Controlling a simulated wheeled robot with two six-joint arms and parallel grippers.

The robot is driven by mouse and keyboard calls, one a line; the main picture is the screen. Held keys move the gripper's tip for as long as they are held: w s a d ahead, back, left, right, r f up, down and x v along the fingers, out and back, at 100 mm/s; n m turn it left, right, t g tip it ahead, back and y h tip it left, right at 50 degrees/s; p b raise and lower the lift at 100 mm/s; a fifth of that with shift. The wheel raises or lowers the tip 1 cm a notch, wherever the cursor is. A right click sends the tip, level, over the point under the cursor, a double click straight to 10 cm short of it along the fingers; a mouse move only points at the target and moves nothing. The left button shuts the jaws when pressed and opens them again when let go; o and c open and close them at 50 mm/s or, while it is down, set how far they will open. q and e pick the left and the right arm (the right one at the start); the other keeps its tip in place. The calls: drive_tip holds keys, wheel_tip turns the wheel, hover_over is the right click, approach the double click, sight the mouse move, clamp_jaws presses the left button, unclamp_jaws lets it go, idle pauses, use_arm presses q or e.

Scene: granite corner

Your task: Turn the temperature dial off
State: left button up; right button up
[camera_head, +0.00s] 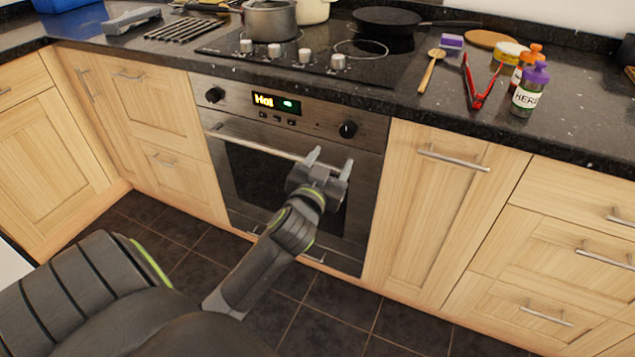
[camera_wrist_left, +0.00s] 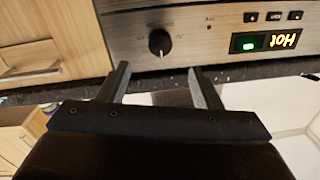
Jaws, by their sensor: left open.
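The oven front (camera_head: 290,118) has two black dials, a left dial (camera_head: 215,95) and a right dial (camera_head: 348,129). A lit display (camera_head: 276,103) between them reads "Hot". I cannot read which dial is labelled for temperature. My left gripper (camera_head: 330,162) is open and empty, just below the right dial, near the oven handle (camera_head: 255,142). In the left wrist view, which is upside down, the right dial (camera_wrist_left: 159,42) lies beyond and between the open fingertips (camera_wrist_left: 159,68), apart from them. Its exact setting is too small to read. My right gripper is not in view.
The granite counter (camera_head: 400,118) overhangs above the oven panel. The hob above holds a pot (camera_head: 270,20) and a black pan (camera_head: 387,21). Red tongs (camera_head: 478,85), a wooden spoon (camera_head: 432,70) and bottles stand or lie at right. Wooden cabinets (camera_head: 425,215) flank the oven.

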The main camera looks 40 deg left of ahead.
use_arm(q)
drive_tip(key=v, duration=0.7)
drive_tip(key=shift+s, duration=0.2)
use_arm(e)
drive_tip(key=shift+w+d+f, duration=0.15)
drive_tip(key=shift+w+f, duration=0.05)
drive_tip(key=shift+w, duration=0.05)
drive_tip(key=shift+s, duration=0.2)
